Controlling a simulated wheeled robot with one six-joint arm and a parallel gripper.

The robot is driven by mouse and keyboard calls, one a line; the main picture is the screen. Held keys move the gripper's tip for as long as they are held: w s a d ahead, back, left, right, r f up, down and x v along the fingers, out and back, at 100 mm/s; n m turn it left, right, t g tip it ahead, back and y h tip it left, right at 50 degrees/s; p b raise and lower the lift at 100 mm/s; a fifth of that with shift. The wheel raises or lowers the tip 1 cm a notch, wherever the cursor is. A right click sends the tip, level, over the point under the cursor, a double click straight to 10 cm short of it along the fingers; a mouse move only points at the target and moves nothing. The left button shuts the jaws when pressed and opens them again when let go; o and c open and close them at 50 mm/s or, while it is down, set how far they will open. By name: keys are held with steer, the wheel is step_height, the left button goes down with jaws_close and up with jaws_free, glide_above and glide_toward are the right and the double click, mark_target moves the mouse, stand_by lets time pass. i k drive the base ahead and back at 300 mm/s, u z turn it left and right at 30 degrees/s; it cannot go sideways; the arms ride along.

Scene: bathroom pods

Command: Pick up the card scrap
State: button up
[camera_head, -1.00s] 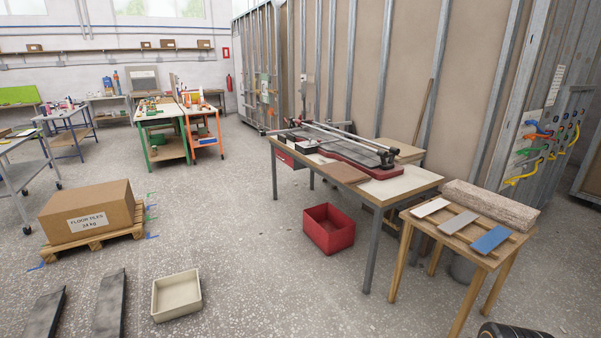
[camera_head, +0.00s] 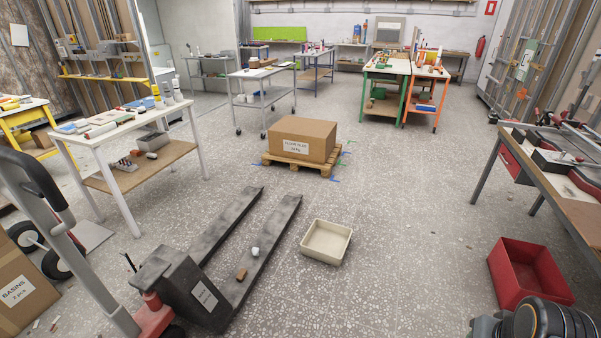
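A small brown piece (camera_head: 241,274) that looks like the card scrap lies on the right fork of a dark grey pallet truck (camera_head: 190,290), low and left of centre. A small whitish crumpled lump (camera_head: 255,252) lies just beyond it on the same fork. Both are too small to make out clearly. My gripper is not in view; only a dark ringed part of my arm shows at the bottom right corner.
A cream tub (camera_head: 327,241) stands on the floor right of the forks, and a red crate (camera_head: 528,273) further right. A boxed pallet (camera_head: 301,144) lies beyond. A white table (camera_head: 120,127) stands left. Speckled floor between tub and crate is mostly clear.

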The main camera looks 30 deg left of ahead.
mark_target(242, 275)
steer(key=u, duration=1)
steer(key=i, duration=0.95)
steer(key=u, duration=1.1)
steer(key=i, duration=1.1)
steer(key=u, duration=0.25)
